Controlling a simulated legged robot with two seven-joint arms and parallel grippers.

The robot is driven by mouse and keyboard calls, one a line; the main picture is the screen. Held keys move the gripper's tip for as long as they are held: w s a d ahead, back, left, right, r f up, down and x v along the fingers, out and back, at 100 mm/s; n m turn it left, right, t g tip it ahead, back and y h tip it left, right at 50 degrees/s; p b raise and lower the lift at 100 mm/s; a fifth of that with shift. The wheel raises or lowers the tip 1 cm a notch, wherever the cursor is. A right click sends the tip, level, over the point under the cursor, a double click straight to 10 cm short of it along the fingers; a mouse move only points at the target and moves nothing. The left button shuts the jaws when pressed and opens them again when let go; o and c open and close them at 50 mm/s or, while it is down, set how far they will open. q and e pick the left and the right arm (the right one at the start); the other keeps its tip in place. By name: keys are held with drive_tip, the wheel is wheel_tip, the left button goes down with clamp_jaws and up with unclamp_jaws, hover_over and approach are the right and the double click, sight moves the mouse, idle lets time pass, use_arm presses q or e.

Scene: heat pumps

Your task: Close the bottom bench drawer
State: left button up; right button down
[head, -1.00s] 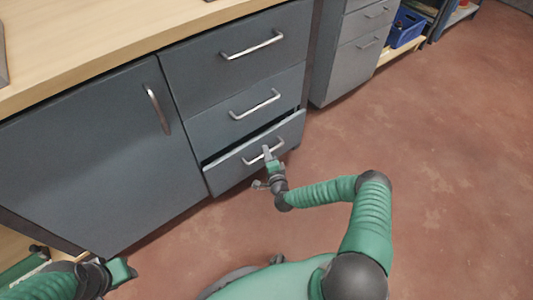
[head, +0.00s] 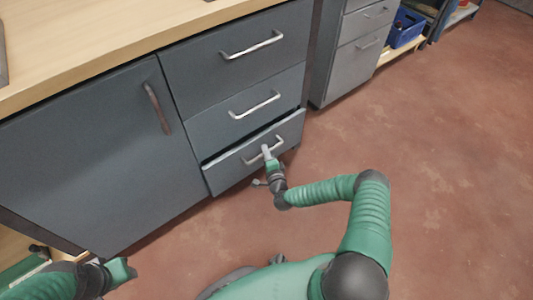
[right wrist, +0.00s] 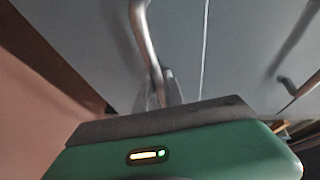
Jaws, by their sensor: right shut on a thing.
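The bottom drawer (head: 228,172) of the grey bench is open by a narrow gap along its top edge in the head view. Its silver bar handle (head: 250,161) is on the front. My right gripper (head: 268,155) is shut on this handle. In the right wrist view the handle (right wrist: 146,40) runs down behind the gripper's green and dark body, which hides most of the grip. My left gripper (head: 125,270) is at the lower left, away from the bench drawers; its jaws are too unclear to judge.
The middle drawer (head: 215,127) and top drawer (head: 200,62) are closed, as is the cupboard door (head: 90,160) to the left. A second grey cabinet (head: 345,70) and a blue crate (head: 405,30) stand beyond. The red-brown floor (head: 450,170) on the right is clear.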

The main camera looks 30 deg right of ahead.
drive_tip(key=w+b, duration=0.1)
drive_tip(key=w, duration=0.2)
drive_tip(key=shift+w+a+f, duration=0.1)
drive_tip(key=shift+w+a, duration=0.05)
drive_tip(key=shift+w, duration=0.2)
drive_tip(key=c, duration=1.7)
unclamp_jaws()
drive_tip(key=shift+w+f, duration=0.1)
drive_tip(key=p+v, duration=0.8)
drive_tip(key=v, duration=0.9)
